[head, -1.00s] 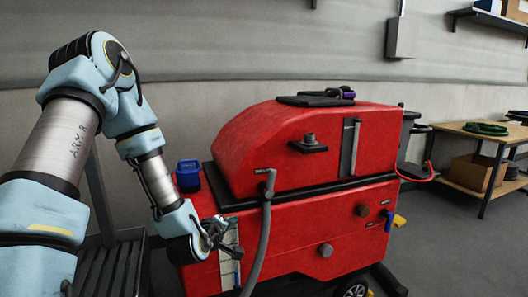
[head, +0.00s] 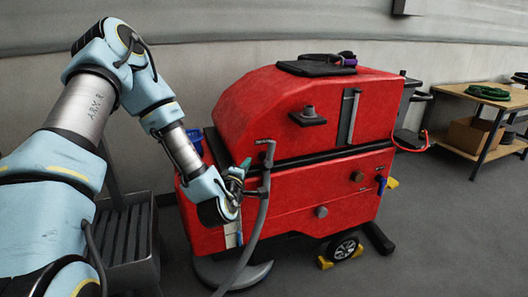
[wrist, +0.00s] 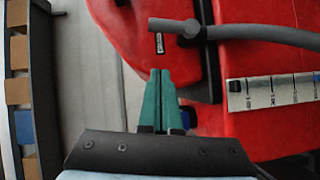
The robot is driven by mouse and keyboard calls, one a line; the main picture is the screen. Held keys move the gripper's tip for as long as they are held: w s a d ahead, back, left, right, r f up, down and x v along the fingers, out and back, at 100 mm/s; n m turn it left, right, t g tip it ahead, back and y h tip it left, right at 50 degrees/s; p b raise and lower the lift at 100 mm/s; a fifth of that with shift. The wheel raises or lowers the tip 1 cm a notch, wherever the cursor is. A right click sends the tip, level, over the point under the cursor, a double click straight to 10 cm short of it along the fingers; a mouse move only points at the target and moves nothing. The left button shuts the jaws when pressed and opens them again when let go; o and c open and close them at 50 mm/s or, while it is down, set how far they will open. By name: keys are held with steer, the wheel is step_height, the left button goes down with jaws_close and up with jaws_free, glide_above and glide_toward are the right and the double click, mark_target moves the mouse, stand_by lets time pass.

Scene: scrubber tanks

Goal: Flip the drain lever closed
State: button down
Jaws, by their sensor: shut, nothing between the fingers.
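The red scrubber tank machine (head: 300,140) stands in front of me. A blue lever (head: 381,185) hangs at the lower right of its side, near a brass-coloured fitting (head: 357,176); I cannot tell whether it is open or closed. A grey hose (head: 262,205) runs down from an elbow on the left part. My gripper (head: 245,165) is left of this hose, far from the blue lever. In the wrist view its green fingers (wrist: 160,73) are together and empty, below the hose elbow (wrist: 189,29). The blue lever is not visible in the wrist view.
A white scale strip (wrist: 280,90) is on the red body. A dark slatted cart (head: 128,235) stands left. A wooden table (head: 495,97) with a green coil is at the right. The floor right of the machine is clear.

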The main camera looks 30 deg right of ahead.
mark_target(270, 153)
steer(key=s+d+p+x, duration=0.1)
steer(key=p+x, duration=0.3)
steer(key=x, duration=0.7)
steer(key=shift+s+d+f+p, duration=0.25)
steer(key=shift+s+d+p, duration=0.1)
steer(key=shift+d, duration=0.3)
